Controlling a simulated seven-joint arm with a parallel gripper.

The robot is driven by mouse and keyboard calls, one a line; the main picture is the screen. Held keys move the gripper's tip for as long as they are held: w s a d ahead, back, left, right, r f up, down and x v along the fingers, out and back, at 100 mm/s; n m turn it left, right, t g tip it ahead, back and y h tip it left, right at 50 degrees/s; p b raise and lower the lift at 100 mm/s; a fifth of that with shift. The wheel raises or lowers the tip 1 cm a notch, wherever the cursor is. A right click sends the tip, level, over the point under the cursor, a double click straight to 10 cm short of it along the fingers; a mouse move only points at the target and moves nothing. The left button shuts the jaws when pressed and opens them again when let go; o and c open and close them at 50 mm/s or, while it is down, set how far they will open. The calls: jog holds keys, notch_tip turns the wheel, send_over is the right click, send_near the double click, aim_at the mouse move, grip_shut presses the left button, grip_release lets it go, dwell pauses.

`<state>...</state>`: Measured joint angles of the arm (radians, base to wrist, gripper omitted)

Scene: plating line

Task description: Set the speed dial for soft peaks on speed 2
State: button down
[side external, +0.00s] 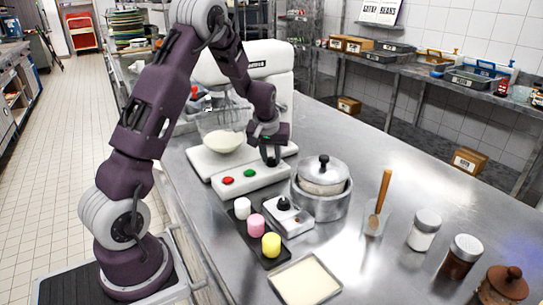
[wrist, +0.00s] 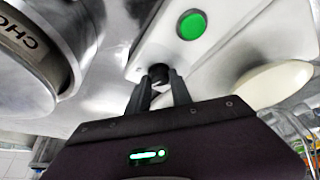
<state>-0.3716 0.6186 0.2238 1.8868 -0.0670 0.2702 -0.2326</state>
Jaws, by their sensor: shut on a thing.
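A white stand mixer (side external: 268,62) stands at the back, with a clear bowl of pale cream (side external: 222,141) on its base. In front of it is a white control panel (side external: 247,178) with a red button (side external: 228,180) and a green button (side external: 250,172); the green one (wrist: 191,25) also shows in the wrist view. The black speed dial (wrist: 158,71) sits at the end of the panel. My gripper (side external: 270,158) points down over that end, its fingers (wrist: 160,84) shut on the dial. No speed marks are readable, so the dial's setting cannot be told.
A lidded metal pot (side external: 321,200) stands close to the right of my gripper. A small white box with a black knob (side external: 283,203) and a dark tray (side external: 251,238) with white, pink and yellow pieces are in front. A wooden-handled tool (side external: 382,195) and jars stand right.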

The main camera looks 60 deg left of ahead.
dwell(0.4)
jog(key=c, duration=1.2)
grip_release()
jog(key=shift+o, duration=0.2)
jog(key=s+d+r+m+t+h, duration=0.15)
jog(key=s+d+r, duration=0.25)
jog(key=d+r, duration=0.4)
jog(key=s+d+r+m, duration=0.2)
jog(key=s+d+r, duration=0.3)
jog(key=d+r, duration=0.25)
jog(key=s+d+r+m+h, duration=0.1)
jog(key=s+d+m, duration=0.2)
jog(key=s, duration=0.6)
jog(key=s+d+r+m+h, duration=0.1)
jog(key=s+d+m, duration=0.2)
jog(key=s+d, duration=0.5)
jog(key=shift+s+d+r+t, duration=0.2)
jog(key=shift+s+t, duration=0.25)
jog(key=shift+s, duration=0.2)
